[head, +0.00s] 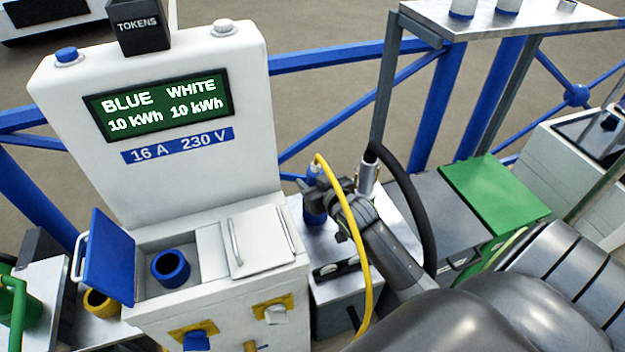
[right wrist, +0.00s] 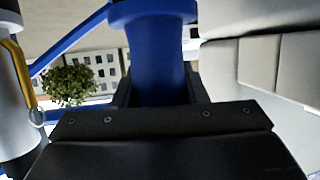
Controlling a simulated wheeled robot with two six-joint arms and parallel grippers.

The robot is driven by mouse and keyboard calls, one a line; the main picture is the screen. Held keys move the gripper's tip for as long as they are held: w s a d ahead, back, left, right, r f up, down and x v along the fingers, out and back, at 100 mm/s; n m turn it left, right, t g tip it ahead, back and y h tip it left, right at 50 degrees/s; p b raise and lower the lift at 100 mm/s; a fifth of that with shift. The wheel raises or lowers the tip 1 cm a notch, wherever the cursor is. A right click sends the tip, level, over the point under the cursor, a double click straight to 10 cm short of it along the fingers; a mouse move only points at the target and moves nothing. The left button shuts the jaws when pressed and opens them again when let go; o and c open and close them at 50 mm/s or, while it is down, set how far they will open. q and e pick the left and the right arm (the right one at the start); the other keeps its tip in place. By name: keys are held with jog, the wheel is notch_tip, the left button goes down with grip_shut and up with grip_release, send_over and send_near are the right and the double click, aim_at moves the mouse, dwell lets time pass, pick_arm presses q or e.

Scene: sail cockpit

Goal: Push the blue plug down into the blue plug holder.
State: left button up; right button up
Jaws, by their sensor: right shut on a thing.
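The blue plug (head: 313,169) is upright, with a yellow cable (head: 359,245) arching from its top. My right gripper (head: 327,190) is shut on it. In the right wrist view its blue body (right wrist: 155,62) fills the space beyond the dark jaw, beside a wider blue collar (right wrist: 153,11). Below the gripper a darker blue sleeve (head: 314,214) stands over the metal shelf; I cannot tell whether it is the holder or the plug's lower part, nor how deep the plug sits. A blue round socket (head: 170,268) is in the pedestal's open compartment. My left gripper is out of view.
The white pedestal (head: 240,90) stands left of the plug, with a raised blue lid (head: 106,257) and a closed white lid (head: 258,240). A black hose (head: 415,195) and a metal post (head: 368,176) stand close right of my gripper. A blue railing (head: 325,57) runs behind.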

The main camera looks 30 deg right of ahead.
jog(key=shift+f+b, duration=0.35)
jog(key=shift+f, duration=0.25)
dwell(0.3)
jog(key=o, duration=0.9)
jog(key=shift+p+v, duration=0.85)
jog(key=shift+v, duration=0.05)
jog(key=p+v, duration=0.6)
jog(key=v, duration=0.3)
jog(key=shift+s, duration=0.15)
